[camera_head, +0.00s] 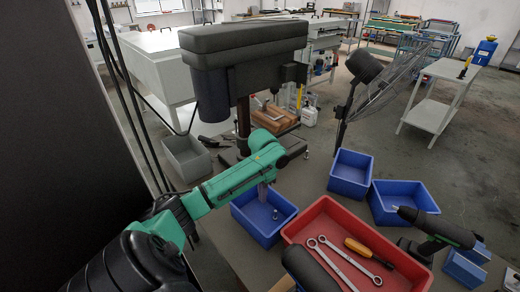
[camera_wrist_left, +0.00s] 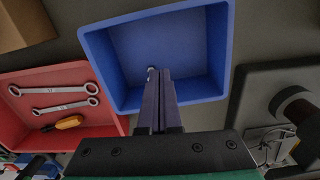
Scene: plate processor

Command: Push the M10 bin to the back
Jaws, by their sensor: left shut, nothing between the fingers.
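A blue bin (camera_head: 249,228) stands on the dark table below my left gripper, beside the red tray. A small metal bolt-like piece (camera_head: 276,214) is inside it. No M10 label is readable. In the left wrist view the same blue bin (camera_wrist_left: 205,92) fills the upper middle, with the small metal piece (camera_wrist_left: 151,71) by my fingertips. My left gripper (camera_head: 264,194) is shut and empty, pointing down over the bin's interior; its closed fingers also show in the left wrist view (camera_wrist_left: 158,78). I cannot tell whether they touch a wall.
Two more blue bins (camera_head: 351,168) (camera_head: 378,206) stand farther right. The red tray (camera_head: 322,212) holds two wrenches and a screwdriver. A drill press (camera_head: 240,82) stands behind, a grey bin (camera_head: 182,174) at left, and a power drill (camera_head: 440,231) at right.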

